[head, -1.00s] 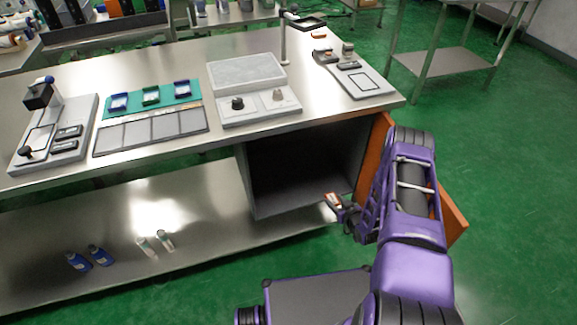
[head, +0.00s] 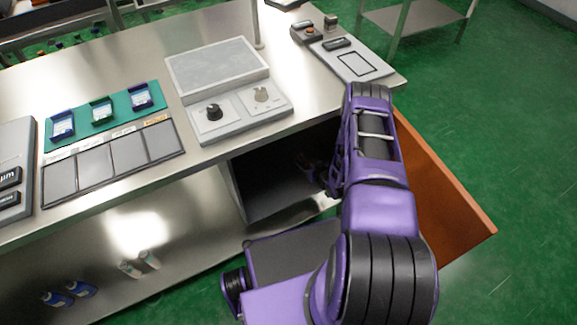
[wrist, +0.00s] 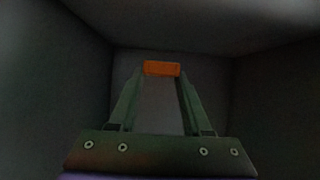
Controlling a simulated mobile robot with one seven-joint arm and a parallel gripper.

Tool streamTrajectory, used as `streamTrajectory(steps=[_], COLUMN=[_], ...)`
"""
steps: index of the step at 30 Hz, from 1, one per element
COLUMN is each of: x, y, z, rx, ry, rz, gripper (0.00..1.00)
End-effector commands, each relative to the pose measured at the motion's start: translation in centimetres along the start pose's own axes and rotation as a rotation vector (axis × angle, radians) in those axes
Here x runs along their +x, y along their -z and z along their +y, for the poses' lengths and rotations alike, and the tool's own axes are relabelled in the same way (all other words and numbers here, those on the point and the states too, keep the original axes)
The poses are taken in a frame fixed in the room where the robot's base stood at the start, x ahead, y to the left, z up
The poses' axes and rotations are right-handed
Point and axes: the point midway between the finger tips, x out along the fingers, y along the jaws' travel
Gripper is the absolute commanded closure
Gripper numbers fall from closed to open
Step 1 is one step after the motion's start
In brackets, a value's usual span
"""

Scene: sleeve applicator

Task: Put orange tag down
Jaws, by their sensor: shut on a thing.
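In the wrist view, the orange tag (wrist: 162,68) is a small orange block held between the fingertips of my gripper (wrist: 161,74). My gripper is shut on it. Dark grey walls surround the gripper and tag, with a back wall behind them. In the head view, my gripper (head: 310,165) is inside the dark cabinet (head: 250,185) under the steel bench. The tag cannot be made out there. Whether the tag touches any surface is not clear.
The cabinet's orange door (head: 445,195) stands open to the right of my arm. The steel bench (head: 215,22) above carries a grey control box (head: 240,118), a teal mat (head: 80,132) and a grey panel (head: 355,65). Bottles (head: 70,292) lie on the lower shelf at left.

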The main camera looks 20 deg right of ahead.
Motion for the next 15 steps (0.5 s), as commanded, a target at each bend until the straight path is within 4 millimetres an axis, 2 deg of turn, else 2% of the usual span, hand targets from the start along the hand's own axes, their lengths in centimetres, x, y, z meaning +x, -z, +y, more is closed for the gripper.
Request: streamTrajectory(steps=[1, 3, 9, 15], x=[0.6, 1.3, 2.3, 3.6], y=[-1.4, -2.5, -4.1, -6.7], z=[-0.1, -0.1, 0.0, 0.0], rx=[0.000, 0.000, 0.000, 0.000], ry=[0.001, 0.001, 0.000, 0.000], rz=[-0.002, -0.001, 0.001, 0.000], gripper=[1.00, 1.00, 1.00, 1.00])
